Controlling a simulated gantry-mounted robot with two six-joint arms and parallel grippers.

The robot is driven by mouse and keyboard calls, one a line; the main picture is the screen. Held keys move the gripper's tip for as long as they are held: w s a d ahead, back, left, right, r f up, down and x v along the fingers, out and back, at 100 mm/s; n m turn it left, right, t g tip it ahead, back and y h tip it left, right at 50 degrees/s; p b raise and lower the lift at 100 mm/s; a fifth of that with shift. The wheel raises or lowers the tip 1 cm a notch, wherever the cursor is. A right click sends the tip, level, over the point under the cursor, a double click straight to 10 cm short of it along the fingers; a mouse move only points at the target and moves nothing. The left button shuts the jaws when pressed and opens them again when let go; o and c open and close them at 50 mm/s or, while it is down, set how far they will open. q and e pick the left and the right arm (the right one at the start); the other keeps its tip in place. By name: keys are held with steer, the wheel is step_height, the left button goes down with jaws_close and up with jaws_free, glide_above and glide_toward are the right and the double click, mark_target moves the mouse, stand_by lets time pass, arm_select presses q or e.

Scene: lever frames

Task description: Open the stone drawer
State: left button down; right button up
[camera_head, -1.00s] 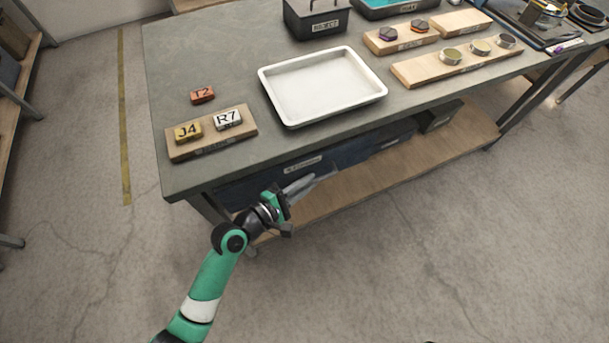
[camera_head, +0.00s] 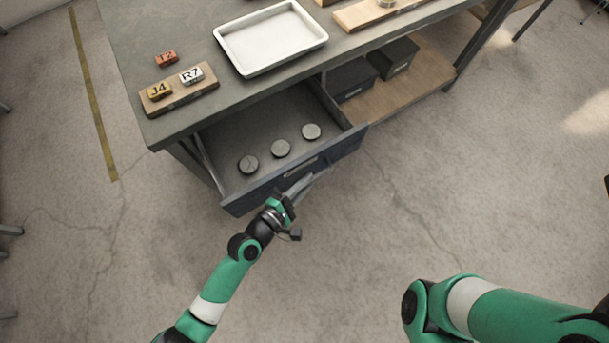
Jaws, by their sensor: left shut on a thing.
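The drawer (camera_head: 237,199) under the workbench is pulled well out, with a dark blue-grey front that carries a small label. Three round grey stone-like discs lie in a row inside it: a left one (camera_head: 248,164), a middle one (camera_head: 280,148) and a right one (camera_head: 311,131). My left gripper (camera_head: 306,186) is at the front face of the drawer, shut on what appears to be its handle; the fingers hide most of the handle. My right arm shows at the lower right, but its gripper is outside the view.
Dark boxes (camera_head: 393,57) stand on the lower shelf (camera_head: 412,83). The floor in front is clear.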

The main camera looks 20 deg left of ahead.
arm_select(q)
steer(key=shift+s+d, duration=0.15)
steer(key=c, duration=0.9)
jaws_free()
steer(key=v, duration=1.1)
steer(key=shift+s+r, duration=0.1)
steer(key=shift+s, duration=0.15)
